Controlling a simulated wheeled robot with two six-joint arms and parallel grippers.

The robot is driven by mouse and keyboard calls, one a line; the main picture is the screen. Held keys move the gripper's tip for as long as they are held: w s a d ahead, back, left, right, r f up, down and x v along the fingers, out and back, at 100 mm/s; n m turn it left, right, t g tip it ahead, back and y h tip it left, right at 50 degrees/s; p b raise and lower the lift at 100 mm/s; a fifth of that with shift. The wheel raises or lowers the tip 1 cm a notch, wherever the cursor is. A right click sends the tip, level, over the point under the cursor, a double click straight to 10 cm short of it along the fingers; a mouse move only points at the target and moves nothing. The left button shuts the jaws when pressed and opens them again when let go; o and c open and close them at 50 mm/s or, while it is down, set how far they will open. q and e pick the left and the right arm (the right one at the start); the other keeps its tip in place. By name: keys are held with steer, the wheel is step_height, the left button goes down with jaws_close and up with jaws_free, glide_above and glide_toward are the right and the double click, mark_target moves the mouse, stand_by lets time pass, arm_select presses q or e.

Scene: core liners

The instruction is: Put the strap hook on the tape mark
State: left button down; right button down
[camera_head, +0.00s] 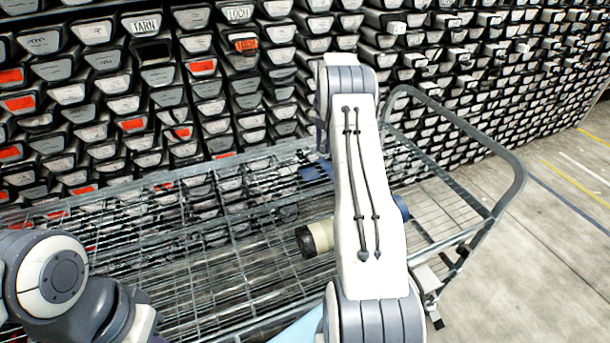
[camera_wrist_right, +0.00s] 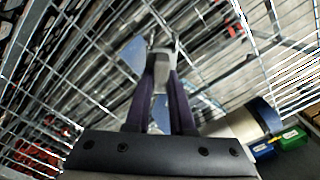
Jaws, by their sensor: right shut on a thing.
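My right gripper (camera_wrist_right: 162,62) shows in the right wrist view with its two dark purple fingers shut on a small grey thing, which looks like the strap hook (camera_wrist_right: 161,72). A forked end sticks out past the fingertips, over the wire mesh. In the head view my right arm hides most of this spot. A blue patch (camera_wrist_right: 133,54) lies left of the fingertips in the wrist view; I cannot tell whether it is the tape mark. My left arm is at the lower left of the head view, and its gripper is not in view.
A wire-mesh trolley (camera_head: 215,240) with a raised tubular handle (camera_head: 515,165) spans the middle. A beige and black cylinder (camera_head: 320,236) lies on it; green (camera_wrist_right: 291,138) and blue (camera_wrist_right: 264,151) boxes are nearby. Core liners (camera_head: 70,95) fill the rack behind. Floor is clear at right.

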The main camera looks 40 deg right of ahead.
steer(key=p, duration=0.2)
glide_above(304, 184)
step_height(304, 184, down, 4)
steer(key=shift+d+f, duration=0.1)
steer(key=shift+f, duration=0.25)
step_height(304, 184, down, 3)
steer(key=shift+f+p, duration=0.2)
steer(key=shift+p, duration=0.15)
steer(key=shift+f, duration=0.2)
steer(key=shift+f, duration=0.2)
steer(key=c, duration=0.8)
jaws_free()
steer(key=shift+o, duration=0.2)
steer(key=shift+r, duration=0.15)
